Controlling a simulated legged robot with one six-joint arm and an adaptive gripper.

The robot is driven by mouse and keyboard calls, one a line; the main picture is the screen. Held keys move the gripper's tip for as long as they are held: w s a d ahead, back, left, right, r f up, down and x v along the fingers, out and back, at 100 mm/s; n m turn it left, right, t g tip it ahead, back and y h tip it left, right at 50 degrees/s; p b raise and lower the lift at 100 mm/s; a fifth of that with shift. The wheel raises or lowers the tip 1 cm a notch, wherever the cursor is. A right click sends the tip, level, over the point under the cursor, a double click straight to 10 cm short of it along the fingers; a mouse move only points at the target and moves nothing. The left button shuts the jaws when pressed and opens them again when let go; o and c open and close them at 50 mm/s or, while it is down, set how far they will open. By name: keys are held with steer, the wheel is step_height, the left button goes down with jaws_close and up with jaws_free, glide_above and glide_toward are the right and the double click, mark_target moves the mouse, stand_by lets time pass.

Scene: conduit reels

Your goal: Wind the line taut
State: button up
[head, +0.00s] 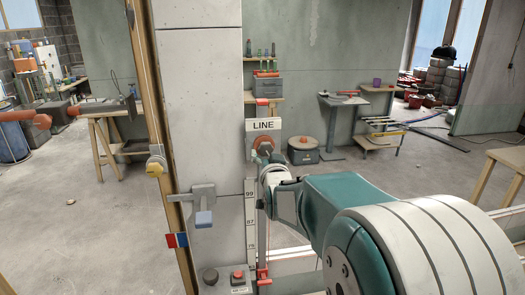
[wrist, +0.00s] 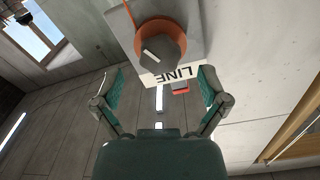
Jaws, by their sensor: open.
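The LINE sign (head: 263,125) is on the pale post, with an orange reel (head: 262,142) just below it. In the wrist view the reel (wrist: 143,32) has a dark round knob (wrist: 158,52) with a pale bar, and an orange line runs up from it. My gripper (wrist: 162,76) is open and empty, its two fingers apart below the knob and to either side of the sign. In the head view my gripper (head: 266,158) is close to the reel and partly hides it. A scale (head: 251,215) reads 99, 87 and 75. A red piece (head: 263,275) hangs low beside it.
A lever with a blue-grey grip (head: 203,218) projects from the post left of the scale. A red button (head: 238,275) and a dark knob (head: 210,276) sit below. A wooden upright (head: 158,130) stands left. Benches and a grey drum (head: 303,151) are behind, with open floor between.

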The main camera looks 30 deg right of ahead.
mark_target(266, 151)
steer(key=shift+x, duration=1.9)
steer(key=c, duration=1.1)
steer(key=shift+m, duration=0.9)
steer(key=shift+c, duration=0.2)
steer(key=o, duration=1.1)
steer(key=shift+o, duration=0.2)
